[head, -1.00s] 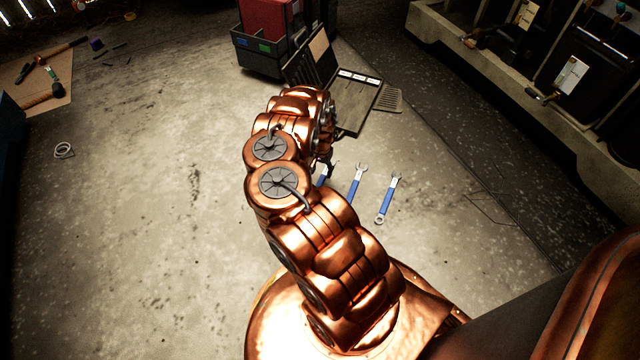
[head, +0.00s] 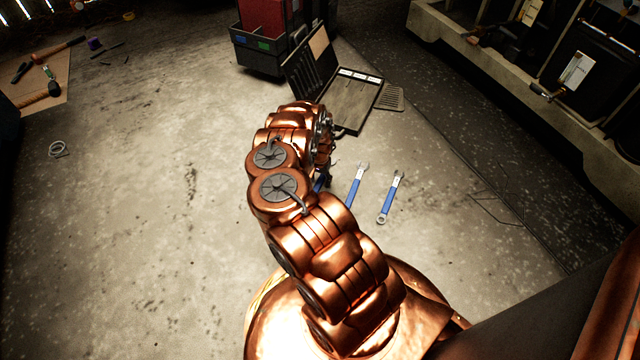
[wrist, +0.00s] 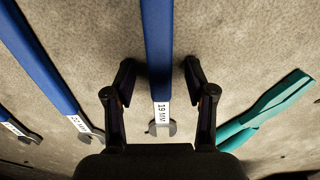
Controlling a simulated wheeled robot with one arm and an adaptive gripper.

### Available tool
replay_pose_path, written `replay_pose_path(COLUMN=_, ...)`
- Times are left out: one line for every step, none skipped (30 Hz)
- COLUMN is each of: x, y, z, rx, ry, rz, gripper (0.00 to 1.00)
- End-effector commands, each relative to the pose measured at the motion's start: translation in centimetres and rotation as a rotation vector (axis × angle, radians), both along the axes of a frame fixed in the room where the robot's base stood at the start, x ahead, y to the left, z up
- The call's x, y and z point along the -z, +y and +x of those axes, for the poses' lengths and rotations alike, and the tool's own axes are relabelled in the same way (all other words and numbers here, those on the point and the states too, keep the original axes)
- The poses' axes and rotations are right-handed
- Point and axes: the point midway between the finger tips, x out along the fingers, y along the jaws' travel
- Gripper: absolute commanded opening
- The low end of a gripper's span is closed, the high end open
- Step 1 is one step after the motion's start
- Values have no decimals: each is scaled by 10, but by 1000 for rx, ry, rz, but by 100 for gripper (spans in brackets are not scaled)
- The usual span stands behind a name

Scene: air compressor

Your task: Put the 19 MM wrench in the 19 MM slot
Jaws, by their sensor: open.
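The 19 MM wrench (wrist: 160,60) has a blue handle and a white "19 MM" label near its grey open end. It lies in the middle of the wrist view. My gripper (wrist: 159,72) is open, with one finger on each side of this wrench; I see no contact. In the head view my arm hides most of my gripper and of the leftmost blue wrench (head: 319,184), which seems to be this one. The open black case (head: 352,105) has a row of white labels along its far edge, too small to read. The 19 MM slot cannot be told apart.
Two other blue wrenches (head: 356,184) (head: 390,198) lie to the right on the floor. A teal tool (wrist: 265,110) lies right of my gripper in the wrist view. A dark bin (head: 262,50) stands behind the case. The floor at left is mostly clear.

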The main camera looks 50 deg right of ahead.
Motion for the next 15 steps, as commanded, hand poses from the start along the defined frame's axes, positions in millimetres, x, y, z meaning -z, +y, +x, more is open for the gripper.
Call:
replay_pose_path(x=0, y=0, z=0, rx=0, ry=0, rz=0, gripper=54)
replay_pose_path(x=0, y=0, z=0, rx=0, ry=0, rz=0, gripper=51)
replay_pose_path(x=0, y=0, z=0, rx=0, ry=0, rz=0, gripper=47)
replay_pose_path(x=0, y=0, z=0, rx=0, ry=0, rz=0, gripper=44)
replay_pose_path(x=0, y=0, z=0, rx=0, ry=0, rz=0, gripper=41)
replay_pose_path(x=0, y=0, z=0, rx=0, ry=0, rz=0, gripper=36)
replay_pose_path(x=-1, y=0, z=0, rx=0, ry=0, rz=0, gripper=33)
replay_pose_path(x=-1, y=0, z=0, rx=1, ry=0, rz=0, gripper=30)
replay_pose_path(x=-1, y=0, z=0, rx=0, ry=0, rz=0, gripper=26)
replay_pose_path(x=0, y=0, z=0, rx=1, ry=0, rz=0, gripper=23)
replay_pose_path(x=0, y=0, z=0, rx=1, ry=0, rz=0, gripper=20)
replay_pose_path(x=0, y=0, z=0, rx=1, ry=0, rz=0, gripper=16)
replay_pose_path(x=0, y=0, z=0, rx=1, ry=0, rz=0, gripper=12)
replay_pose_path(x=0, y=0, z=0, rx=1, ry=0, rz=0, gripper=9)
replay_pose_path(x=0, y=0, z=0, rx=1, ry=0, rz=0, gripper=5)
